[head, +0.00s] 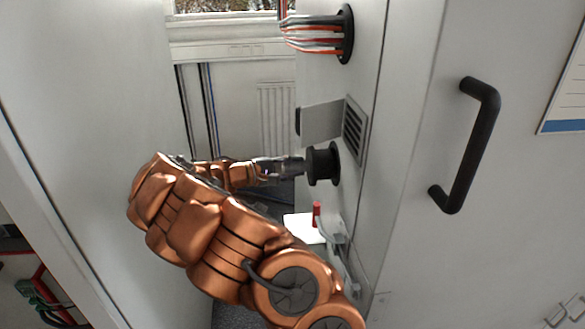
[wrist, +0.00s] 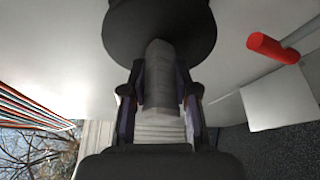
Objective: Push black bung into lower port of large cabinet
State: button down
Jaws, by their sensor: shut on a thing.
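The black bung (head: 314,164) is at the side face of the large cabinet (head: 400,150), below the vent. It is a round black body with a wider flange or port rim (head: 334,163) behind it. My gripper (head: 291,166) reaches it from the left and is shut on it. In the wrist view, my gripper (wrist: 163,90) has its fingers on either side of a grey grip piece that runs up to the bung (wrist: 160,25). The bung hides the port opening, so I cannot tell how deep it sits.
Above, striped cables (head: 315,38) pass through a black-rimmed upper port (head: 347,34). A vent (head: 353,130) with a grey flap lies between. Below are a red-handled valve (head: 317,213) and a white plate (head: 302,228). A pale panel (head: 80,100) stands close on the left.

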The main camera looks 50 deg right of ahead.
aim_at(310, 166)
jog(key=shift+s+d, duration=0.35)
jog(key=shift+d, duration=0.1)
dwell(0.4)
jog(key=shift+b, duration=0.8)
dwell(0.8)
jog(key=shift+s+d+b, duration=0.95)
jog(key=shift+s+d, duration=0.65)
jog(key=shift+d, duration=0.3)
dwell(2.5)
jog(key=c, duration=0.8)
grip_release()
jog(key=o, duration=0.8)
